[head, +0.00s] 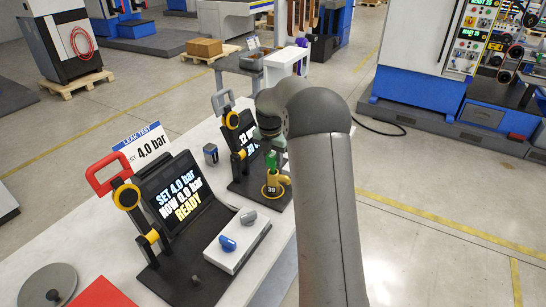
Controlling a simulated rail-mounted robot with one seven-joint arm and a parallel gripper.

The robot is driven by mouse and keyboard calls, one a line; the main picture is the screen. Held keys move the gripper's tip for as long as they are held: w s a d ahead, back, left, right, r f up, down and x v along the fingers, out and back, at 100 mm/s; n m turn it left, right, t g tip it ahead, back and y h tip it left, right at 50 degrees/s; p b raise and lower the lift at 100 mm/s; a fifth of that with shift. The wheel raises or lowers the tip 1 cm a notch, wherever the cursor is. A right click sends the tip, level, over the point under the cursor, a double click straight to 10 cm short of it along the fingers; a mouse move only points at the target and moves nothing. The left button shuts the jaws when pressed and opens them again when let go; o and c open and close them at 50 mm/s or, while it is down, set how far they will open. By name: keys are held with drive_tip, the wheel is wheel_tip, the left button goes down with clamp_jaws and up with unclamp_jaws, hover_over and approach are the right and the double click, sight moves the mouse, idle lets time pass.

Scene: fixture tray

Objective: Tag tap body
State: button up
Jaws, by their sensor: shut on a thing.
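My gripper (269,146) points down from above and is shut on the green upper part; the fingertips are small and partly hidden by my arm. I cannot tell whether the tap body touches the fixture's base. No separate tag can be made out.
A nearer fixture (175,195) has a red-handled clamp (110,172) and a screen reading SET 4.0 bar, NOW 0.0 bar, READY. A red plate (102,293) and grey disc (48,285) lie front left on the white table.

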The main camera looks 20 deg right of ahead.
sight(273, 164)
drive_tip(key=shift+f+b, duration=0.6)
drive_tip(key=shift+f, duration=0.9)
idle(1.1)
drive_tip(key=o, duration=1.6)
drive_tip(key=shift+r+p, duration=2.6)
drive_tip(key=shift+r, duration=0.9)
